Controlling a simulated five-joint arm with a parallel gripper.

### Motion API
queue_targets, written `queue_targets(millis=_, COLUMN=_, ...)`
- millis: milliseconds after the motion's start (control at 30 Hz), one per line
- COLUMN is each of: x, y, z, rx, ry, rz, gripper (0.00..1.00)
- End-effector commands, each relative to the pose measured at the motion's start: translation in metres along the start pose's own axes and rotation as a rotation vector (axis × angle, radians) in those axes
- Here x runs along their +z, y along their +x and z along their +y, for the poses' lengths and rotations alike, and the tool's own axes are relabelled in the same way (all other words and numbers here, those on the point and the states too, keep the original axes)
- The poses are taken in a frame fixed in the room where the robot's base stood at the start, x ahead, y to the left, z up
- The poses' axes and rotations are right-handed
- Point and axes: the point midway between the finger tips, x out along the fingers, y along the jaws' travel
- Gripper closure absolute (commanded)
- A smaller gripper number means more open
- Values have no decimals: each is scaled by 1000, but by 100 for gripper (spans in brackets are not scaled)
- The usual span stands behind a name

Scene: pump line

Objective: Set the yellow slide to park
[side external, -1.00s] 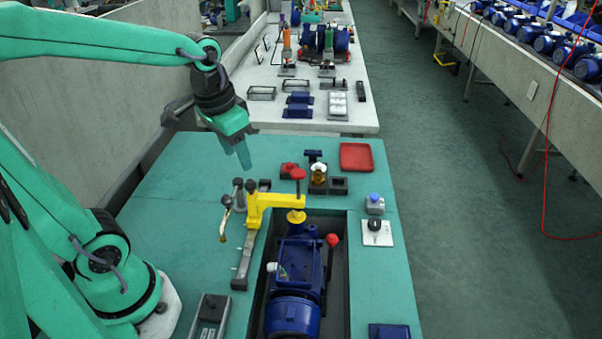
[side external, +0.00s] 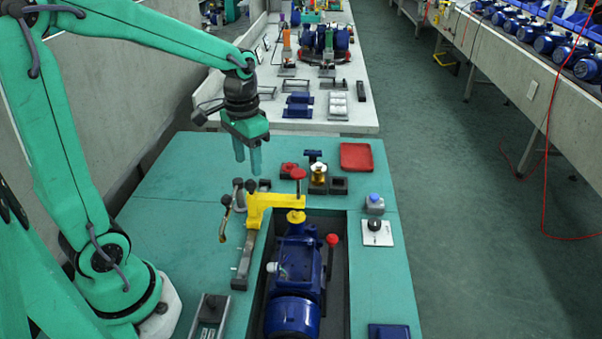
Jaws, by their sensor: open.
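The yellow slide (side external: 257,207) is a yellow bracket with a red knob (side external: 298,174) on its right end. It sits at the far part of a grey rail (side external: 244,262), and its arm reaches right to above the far end of the blue pump (side external: 296,262). My gripper (side external: 248,165) is above and behind the slide, pointing down. Its two green fingers are apart, with nothing between them, and they do not touch the slide. No park mark can be made out.
A black knob plate (side external: 377,232) lies to the right.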

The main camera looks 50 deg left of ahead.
Motion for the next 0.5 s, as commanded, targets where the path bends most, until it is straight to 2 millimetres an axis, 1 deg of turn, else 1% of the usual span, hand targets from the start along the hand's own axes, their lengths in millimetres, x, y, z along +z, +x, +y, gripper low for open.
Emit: queue_targets(millis=500, x=1, y=58, z=0, rx=1, ry=0, rz=-3, gripper=52)
